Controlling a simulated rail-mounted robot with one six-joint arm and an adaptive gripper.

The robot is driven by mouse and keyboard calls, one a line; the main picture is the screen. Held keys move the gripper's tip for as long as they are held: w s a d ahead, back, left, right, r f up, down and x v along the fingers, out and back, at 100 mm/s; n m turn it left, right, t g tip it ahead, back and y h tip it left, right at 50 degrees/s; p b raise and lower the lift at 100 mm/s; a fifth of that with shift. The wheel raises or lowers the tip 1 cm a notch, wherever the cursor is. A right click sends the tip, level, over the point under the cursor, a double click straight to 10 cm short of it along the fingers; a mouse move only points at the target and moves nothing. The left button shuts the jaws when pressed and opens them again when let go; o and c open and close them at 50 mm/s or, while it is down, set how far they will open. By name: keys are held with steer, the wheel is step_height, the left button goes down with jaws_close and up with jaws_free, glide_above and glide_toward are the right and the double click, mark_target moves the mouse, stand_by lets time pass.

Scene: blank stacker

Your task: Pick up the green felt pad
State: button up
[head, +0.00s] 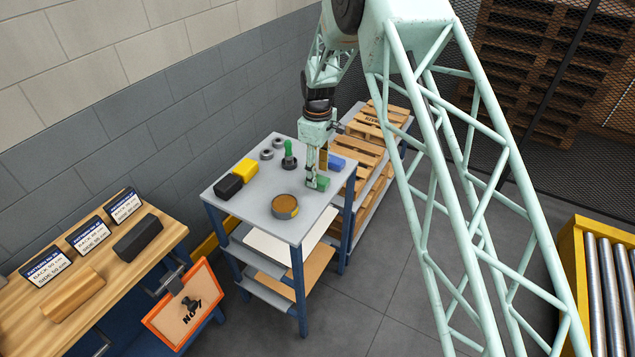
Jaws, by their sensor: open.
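The green felt pad (322,183) is a small green block near the right edge of the grey top of a blue-legged shelf cart (245,209). My gripper (317,182) points down at the pad from above, its fingers at the pad's left side and top. It is open. The fingers partly cover the pad, and I cannot tell whether they touch it.
Close by stand a green-handled stamp (289,155), a blue block (336,162) and a round brown-topped tin (285,206). A yellow block (245,171), a black block (228,187) and grey rings (267,154) sit farther left. Pallets (358,152) lie behind.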

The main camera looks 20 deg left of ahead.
steer(key=shift+f, duration=1.6)
steer(key=shift+c, duration=0.6)
steer(key=c, duration=0.7)
steer(key=shift+o, duration=0.2)
